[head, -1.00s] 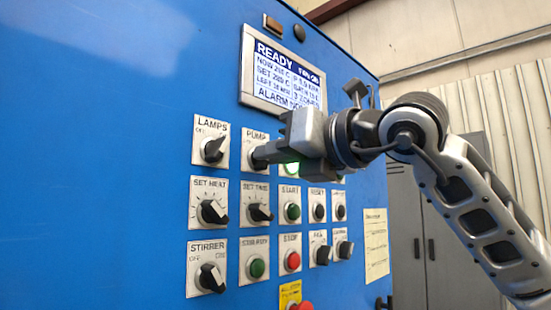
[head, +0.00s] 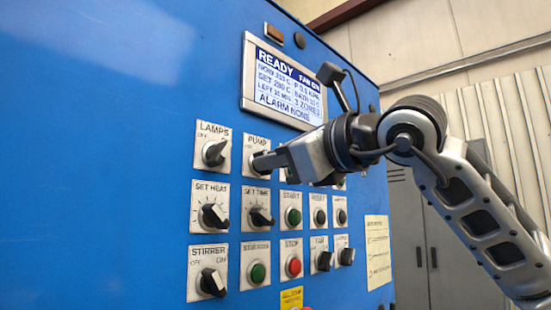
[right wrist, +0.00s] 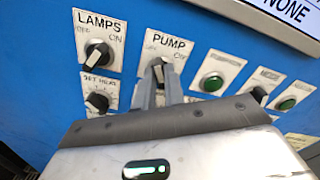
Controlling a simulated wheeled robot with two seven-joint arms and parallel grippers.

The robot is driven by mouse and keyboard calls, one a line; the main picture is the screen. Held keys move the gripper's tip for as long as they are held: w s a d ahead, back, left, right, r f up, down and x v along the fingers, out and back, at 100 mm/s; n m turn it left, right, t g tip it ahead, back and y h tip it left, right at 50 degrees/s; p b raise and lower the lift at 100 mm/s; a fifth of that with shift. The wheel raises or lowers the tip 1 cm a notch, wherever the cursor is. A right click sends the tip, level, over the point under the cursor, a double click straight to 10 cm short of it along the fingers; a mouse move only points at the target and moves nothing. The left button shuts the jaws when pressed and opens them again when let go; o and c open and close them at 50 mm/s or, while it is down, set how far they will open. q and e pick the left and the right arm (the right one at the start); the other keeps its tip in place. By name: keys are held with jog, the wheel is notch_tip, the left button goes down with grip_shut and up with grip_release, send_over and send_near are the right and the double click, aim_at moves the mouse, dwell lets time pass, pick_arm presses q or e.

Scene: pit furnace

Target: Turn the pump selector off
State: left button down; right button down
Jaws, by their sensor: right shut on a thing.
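The pump selector (head: 252,140) is a white plate marked PUMP on the blue panel, right of the lamps selector (head: 214,150). My right gripper (head: 260,162) reaches in from the right and is shut on the selector's knob. In the right wrist view the pump plate (right wrist: 176,45) shows above the two fingers, with the black knob (right wrist: 158,66) between their tips. The fingers hide part of the knob, so its exact pointer direction is hard to tell. My left gripper is not in view.
A display (head: 283,80) above reads READY and ALARM NONE. The set heat dial (head: 212,212), set time dial (head: 259,215), green start button (head: 292,216) and red stop button (head: 293,266) sit close below. Free room lies in front of the panel at the left.

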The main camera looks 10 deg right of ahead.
dwell(0.4)
jog(key=c, duration=1.5)
grip_release()
jog(key=b+v, duration=0.3)
jog(key=v, duration=1.3)
jog(key=shift+a, duration=0.1)
